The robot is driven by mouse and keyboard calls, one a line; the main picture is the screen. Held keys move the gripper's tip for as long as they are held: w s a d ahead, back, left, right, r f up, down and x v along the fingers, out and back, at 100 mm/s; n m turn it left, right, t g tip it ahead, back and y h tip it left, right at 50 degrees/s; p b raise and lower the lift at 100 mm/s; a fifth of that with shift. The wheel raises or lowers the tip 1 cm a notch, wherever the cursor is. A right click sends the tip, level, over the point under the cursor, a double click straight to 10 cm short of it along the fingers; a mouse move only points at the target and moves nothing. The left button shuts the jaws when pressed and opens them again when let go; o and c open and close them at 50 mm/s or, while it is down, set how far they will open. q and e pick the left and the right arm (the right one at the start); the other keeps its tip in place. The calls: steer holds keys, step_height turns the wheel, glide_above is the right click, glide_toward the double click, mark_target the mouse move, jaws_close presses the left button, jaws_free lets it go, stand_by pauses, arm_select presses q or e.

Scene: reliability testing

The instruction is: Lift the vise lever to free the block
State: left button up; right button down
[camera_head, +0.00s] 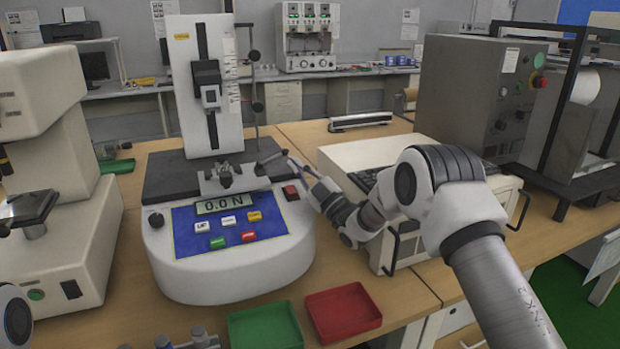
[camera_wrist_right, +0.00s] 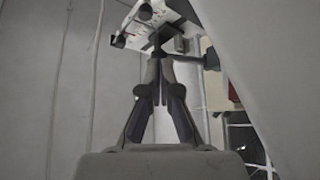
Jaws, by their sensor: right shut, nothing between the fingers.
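A small grey vise (camera_head: 228,180) sits on the dark platform (camera_head: 165,178) of a white force tester with a "0.0 N" display. Its dark lever (camera_head: 270,158) sticks out to the right, slightly raised. A small piece shows between the vise jaws, too small to identify surely as the block. My right gripper (camera_head: 293,162) reaches in from the right, its tips close to the lever's outer end; I cannot tell whether they touch. In the right wrist view the fingers of my right gripper (camera_wrist_right: 157,65) are together and empty. My left gripper is out of view.
The tester's column (camera_head: 203,80) rises behind the vise. A green tray (camera_head: 265,328) and a red tray (camera_head: 343,312) lie in front. A microscope-like machine (camera_head: 60,200) stands left; a beige unit (camera_head: 370,152) stands right, under my right arm.

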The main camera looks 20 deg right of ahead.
steer(key=shift+w+a+r, duration=0.25)
steer(key=shift+w+r, duration=0.05)
steer(key=shift+w, duration=0.2)
